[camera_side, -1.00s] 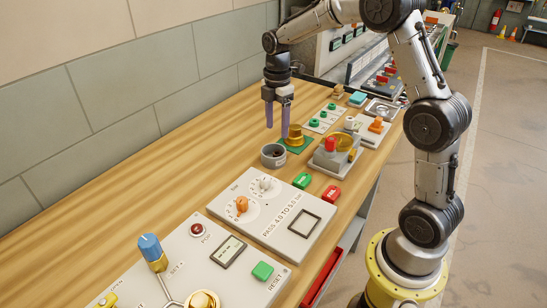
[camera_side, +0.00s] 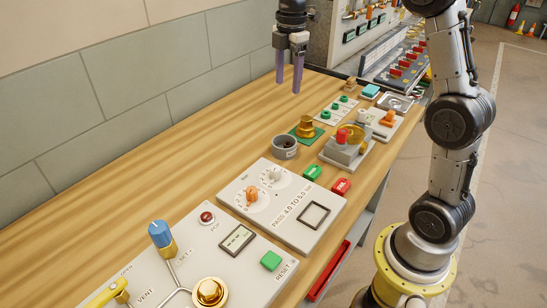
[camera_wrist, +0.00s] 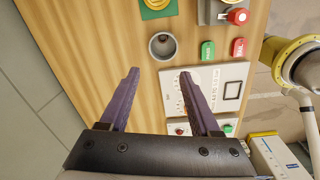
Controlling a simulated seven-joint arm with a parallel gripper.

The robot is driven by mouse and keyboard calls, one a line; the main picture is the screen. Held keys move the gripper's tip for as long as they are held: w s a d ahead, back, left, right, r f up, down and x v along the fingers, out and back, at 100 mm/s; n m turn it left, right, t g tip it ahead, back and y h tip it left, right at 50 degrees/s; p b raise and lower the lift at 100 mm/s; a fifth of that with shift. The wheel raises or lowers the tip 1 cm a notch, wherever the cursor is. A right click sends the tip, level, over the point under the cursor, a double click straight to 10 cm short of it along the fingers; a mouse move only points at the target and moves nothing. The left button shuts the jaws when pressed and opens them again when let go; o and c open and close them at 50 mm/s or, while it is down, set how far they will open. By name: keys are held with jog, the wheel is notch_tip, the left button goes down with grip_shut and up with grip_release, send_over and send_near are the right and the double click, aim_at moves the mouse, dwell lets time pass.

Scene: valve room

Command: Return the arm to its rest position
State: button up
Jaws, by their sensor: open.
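My gripper (camera_side: 289,80) has two purple fingers pointing down. In the side view it hangs in the air above the wooden bench (camera_side: 150,190), near the tiled wall. The fingers stand apart with nothing between them.
On the bench are a gauge panel (camera_side: 290,225), a valve panel (camera_side: 195,255), a grey cup (camera_side: 284,147), a brass fitting on a green plate (camera_side: 306,127), a red-knobbed device (camera_side: 347,145), a green block (camera_side: 312,172) and a red block (camera_side: 341,186). The bench's left side is clear.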

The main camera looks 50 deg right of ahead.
jog(key=s+a+r+m+t, duration=0.1)
jog(key=s+a+r+t, duration=0.1)
jog(key=s+a+r, duration=0.35)
jog(key=s+a+r+t, duration=0.1)
jog(key=s+a+r, duration=0.15)
jog(key=s, duration=0.55)
jog(key=s+a+f+m+t, duration=0.2)
jog(key=s+a+f+m, duration=0.1)
jog(key=s+f+m, duration=0.7)
jog(key=shift+s+m, duration=1)
jog(key=shift+m, duration=1.1)
jog(key=shift+a, duration=0.1)
